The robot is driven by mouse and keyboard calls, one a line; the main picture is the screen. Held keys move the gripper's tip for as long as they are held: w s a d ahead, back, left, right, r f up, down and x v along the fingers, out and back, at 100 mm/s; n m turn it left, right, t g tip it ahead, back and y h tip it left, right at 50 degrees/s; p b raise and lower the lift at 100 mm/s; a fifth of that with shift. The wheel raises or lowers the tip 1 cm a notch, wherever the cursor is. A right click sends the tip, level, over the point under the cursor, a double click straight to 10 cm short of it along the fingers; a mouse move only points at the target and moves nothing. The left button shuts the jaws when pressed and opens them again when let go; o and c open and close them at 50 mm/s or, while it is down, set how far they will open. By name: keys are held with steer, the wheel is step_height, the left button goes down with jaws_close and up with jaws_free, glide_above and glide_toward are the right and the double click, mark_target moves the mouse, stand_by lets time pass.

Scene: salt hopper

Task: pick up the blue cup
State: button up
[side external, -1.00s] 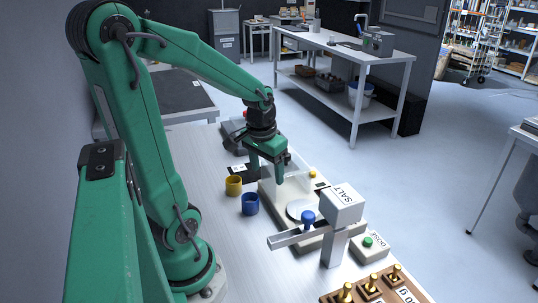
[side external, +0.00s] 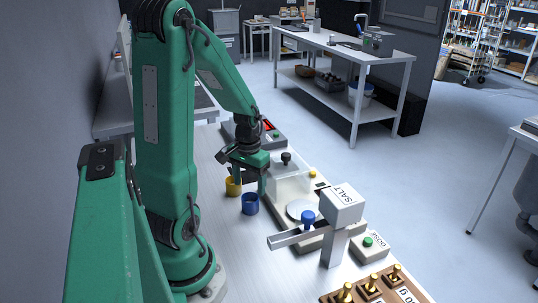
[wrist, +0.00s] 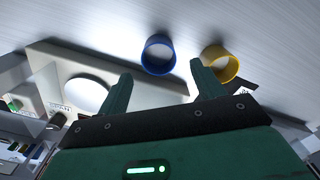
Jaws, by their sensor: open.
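The blue cup (side external: 250,204) stands on the light table, in front of and a little to the right of a yellow cup (side external: 233,187). In the wrist view the blue cup (wrist: 158,54) lies beyond the fingertips, between their lines. The yellow cup (wrist: 220,62) is just past the right finger there. My gripper (side external: 249,184) is open and empty, above the two cups in the side view; one finger partly covers the yellow cup. The wrist view shows both fingers of my gripper (wrist: 160,78) spread apart, with neither cup between them.
The salt hopper (side external: 342,204) with a blue knob, a dose button box (side external: 370,246) and brass weights (side external: 372,285) are nearer the front right. Bare table lies in front of the blue cup.

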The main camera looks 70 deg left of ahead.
mark_target(250, 198)
steer(key=shift+f, duration=0.35)
steer(key=shift+d+f, duration=0.1)
steer(key=shift+f, duration=2.5)
steer(key=c, duration=1.1)
